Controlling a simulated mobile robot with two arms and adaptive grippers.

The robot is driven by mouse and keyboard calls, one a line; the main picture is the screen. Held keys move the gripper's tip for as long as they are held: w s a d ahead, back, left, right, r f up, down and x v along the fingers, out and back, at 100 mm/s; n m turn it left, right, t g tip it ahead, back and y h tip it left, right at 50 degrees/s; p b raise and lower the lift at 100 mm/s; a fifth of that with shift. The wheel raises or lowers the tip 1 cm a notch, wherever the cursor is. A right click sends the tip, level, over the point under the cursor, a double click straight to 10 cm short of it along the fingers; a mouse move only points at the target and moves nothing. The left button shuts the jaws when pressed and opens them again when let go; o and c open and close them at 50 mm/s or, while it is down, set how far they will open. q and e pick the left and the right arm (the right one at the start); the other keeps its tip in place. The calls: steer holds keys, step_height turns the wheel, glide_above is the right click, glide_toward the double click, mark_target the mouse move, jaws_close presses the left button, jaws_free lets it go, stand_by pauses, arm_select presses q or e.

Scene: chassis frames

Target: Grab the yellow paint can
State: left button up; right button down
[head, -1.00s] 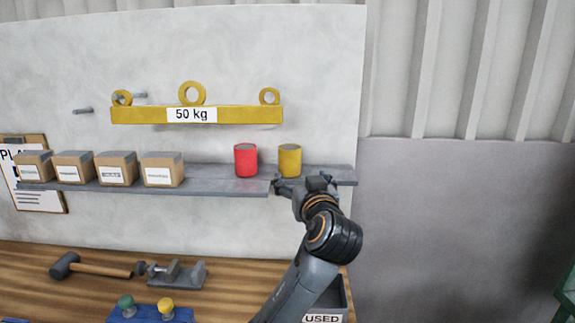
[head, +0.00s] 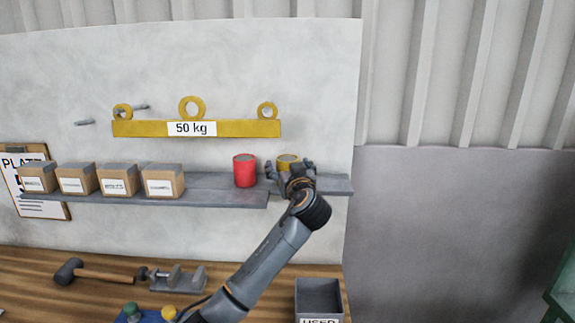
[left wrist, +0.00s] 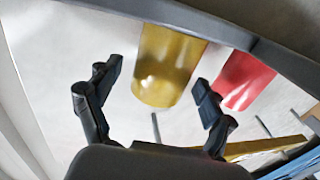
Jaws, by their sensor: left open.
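The yellow paint can (head: 287,161) stands on the wall shelf, mostly hidden behind my left gripper in the head view. It also shows in the left wrist view (left wrist: 168,65), between and ahead of the fingers. My left gripper (head: 290,170) is open in front of the can, and its fingers also show in the left wrist view (left wrist: 155,85). The can sits nearer the finger beside the red can, with a gap to the other finger. I cannot tell whether a finger touches it. My right gripper is not in view.
A red can (head: 245,170) stands close left of the yellow one on the grey shelf (head: 225,183). Several labelled boxes (head: 115,180) line the shelf's left part. A yellow 50 kg beam (head: 150,128) hangs above. A grey bin (head: 320,297) stands on the workbench below.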

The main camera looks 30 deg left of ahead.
arm_select(q)
steer(key=shift+w+a, duration=0.45)
steer(key=shift+a, duration=0.05)
steer(key=shift+d, duration=0.15)
steer(key=shift+c, duration=1.4)
steer(key=shift+f, duration=0.1)
steer(key=c, duration=1.1)
steer(key=shift+c, duration=0.5)
